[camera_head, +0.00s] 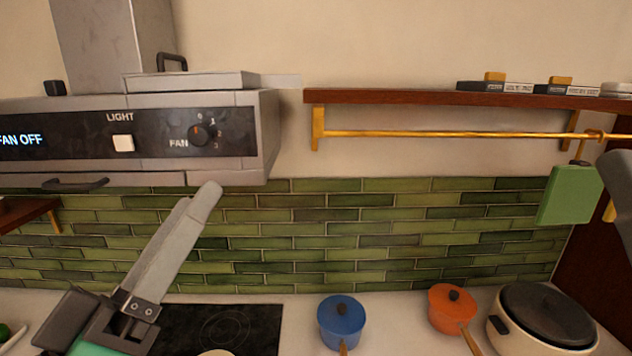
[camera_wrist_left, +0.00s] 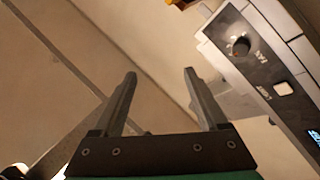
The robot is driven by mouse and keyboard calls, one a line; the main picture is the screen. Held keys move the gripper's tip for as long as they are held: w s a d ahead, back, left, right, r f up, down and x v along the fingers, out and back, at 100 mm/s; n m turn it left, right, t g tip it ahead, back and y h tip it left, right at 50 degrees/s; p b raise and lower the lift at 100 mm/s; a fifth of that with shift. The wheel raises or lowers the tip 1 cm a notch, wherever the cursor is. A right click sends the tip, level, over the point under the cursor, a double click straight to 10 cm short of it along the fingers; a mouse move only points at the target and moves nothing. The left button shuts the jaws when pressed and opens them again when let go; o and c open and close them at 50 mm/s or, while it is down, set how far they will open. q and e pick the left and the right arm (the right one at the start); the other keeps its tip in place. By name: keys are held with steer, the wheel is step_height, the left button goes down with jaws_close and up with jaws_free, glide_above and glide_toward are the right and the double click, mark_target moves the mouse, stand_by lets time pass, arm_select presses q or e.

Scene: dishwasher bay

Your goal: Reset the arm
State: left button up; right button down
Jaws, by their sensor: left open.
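My left gripper (camera_head: 200,195) comes in from the lower left in the head view, its fingers pointing up in front of the green tile wall and below the range hood's right part. In the left wrist view its two fingers (camera_wrist_left: 160,78) stand apart with nothing between them. The range hood (camera_head: 262,140) shows a fan knob (camera_head: 201,132) and a light button (camera_head: 123,143); its display reads FAN OFF. The knob also shows in the left wrist view (camera_wrist_left: 240,46), to the right of the fingers. A grey arm part of mine is at the right edge; no right gripper fingers show.
A blue pot (camera_head: 341,325), an orange pot (camera_head: 452,308) and a cream cooker (camera_head: 541,318) stand on the counter, right of the black cooktop (camera_head: 262,322). A wooden shelf (camera_head: 400,97) has a brass rail (camera_head: 430,134) with a green board (camera_head: 569,195) hanging at right.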

arm_select(q)
steer(key=s+a+r+m+t+y, duration=0.2)
steer(key=s+a+r+t+y, duration=0.35)
steer(key=s, duration=0.35)
step_height(320, 180, up, 13)
steer(key=m+p, duration=0.1)
steer(key=p, duration=1.1)
steer(key=shift+w+a+f+m+g+y, duration=0.15)
steer(key=shift+a+f+m+g+y, duration=0.05)
steer(key=shift+m+g+y, duration=0.2)
